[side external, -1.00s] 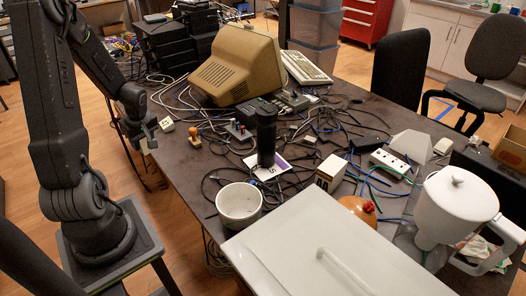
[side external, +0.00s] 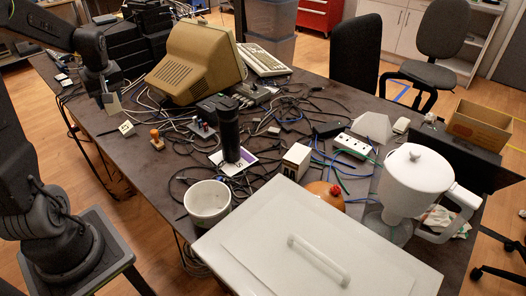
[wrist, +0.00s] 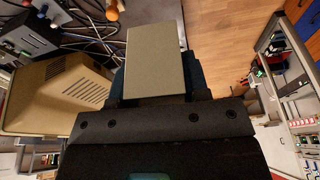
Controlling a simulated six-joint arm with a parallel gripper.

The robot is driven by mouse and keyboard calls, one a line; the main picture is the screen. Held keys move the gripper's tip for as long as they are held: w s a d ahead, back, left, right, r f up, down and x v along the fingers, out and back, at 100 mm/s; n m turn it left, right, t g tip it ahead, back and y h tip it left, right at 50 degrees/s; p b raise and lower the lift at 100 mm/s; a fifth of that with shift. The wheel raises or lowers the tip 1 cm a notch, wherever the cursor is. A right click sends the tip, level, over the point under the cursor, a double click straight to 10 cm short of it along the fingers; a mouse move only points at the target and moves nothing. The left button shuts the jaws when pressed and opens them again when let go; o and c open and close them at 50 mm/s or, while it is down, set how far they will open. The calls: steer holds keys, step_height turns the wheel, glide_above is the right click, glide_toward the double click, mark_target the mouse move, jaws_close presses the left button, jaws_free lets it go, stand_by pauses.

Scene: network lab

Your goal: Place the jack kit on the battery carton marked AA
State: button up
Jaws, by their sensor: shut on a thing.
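My gripper (side external: 110,92) is shut on a plain grey-beige block (wrist: 155,60), probably the jack kit. In the side view the block (side external: 112,104) hangs below my jaws, above the far left part of the table. No label shows on the face seen in the wrist view. A small whitish box with dark marks (side external: 126,128) lies on the table just below and right of my gripper. A larger cream carton (side external: 296,162) stands mid-table, right of the black cylinder. I cannot read AA on either, so which is the battery carton is unclear.
A wooden-knobbed stamp (side external: 156,138), black cylinder (side external: 229,135), white pot (side external: 207,203) and white jug (side external: 413,185) stand on the table (side external: 120,165). Its left front is fairly clear.

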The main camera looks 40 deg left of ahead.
steer(key=w+d+m+t, duration=0.1)
steer(key=w+d+m, duration=0.35)
steer(key=w, duration=0.55)
steer(key=m+t+h, duration=0.2)
steer(key=m+h, duration=0.1)
steer(key=m, duration=1)
glide_above(295, 155)
steer(key=s, duration=0.1)
steer(key=shift+n, duration=0.25)
step_height(295, 155, down, 12)
steer(key=shift+s+f, duration=0.1)
steer(key=shift+f, duration=2.15)
steer(key=shift+f, duration=0.15)
steer(key=o, duration=1)
